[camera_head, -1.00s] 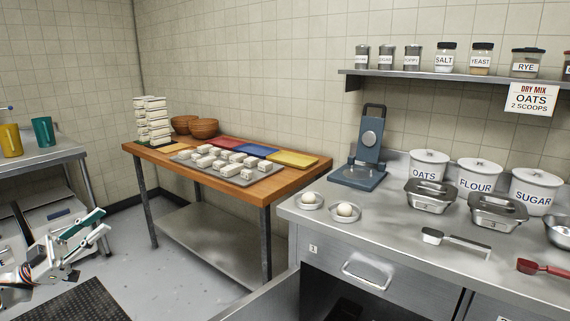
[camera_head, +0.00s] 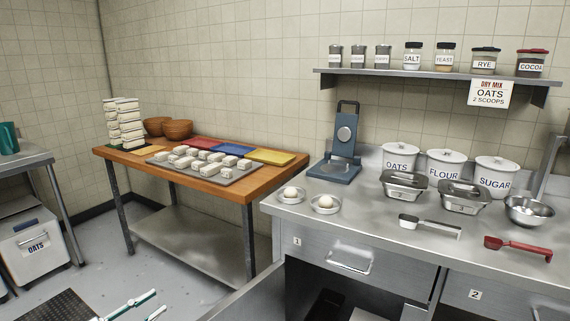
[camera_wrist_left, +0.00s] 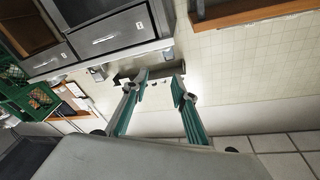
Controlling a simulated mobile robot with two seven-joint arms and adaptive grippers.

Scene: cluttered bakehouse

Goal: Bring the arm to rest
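My left gripper (camera_head: 143,305) shows at the bottom edge of the head view, low over the floor in front of the wooden table. Only the ends of its two fingers are in the picture. In the left wrist view my left gripper (camera_wrist_left: 160,82) has its two green-and-grey fingers spread apart with nothing between them. The rest of the left arm is cut off in the head view. My right gripper is in neither view.
The wooden table (camera_head: 222,190) holds white blocks on a grey tray (camera_head: 237,174). A white OATS bin (camera_head: 31,240) stands at the left.

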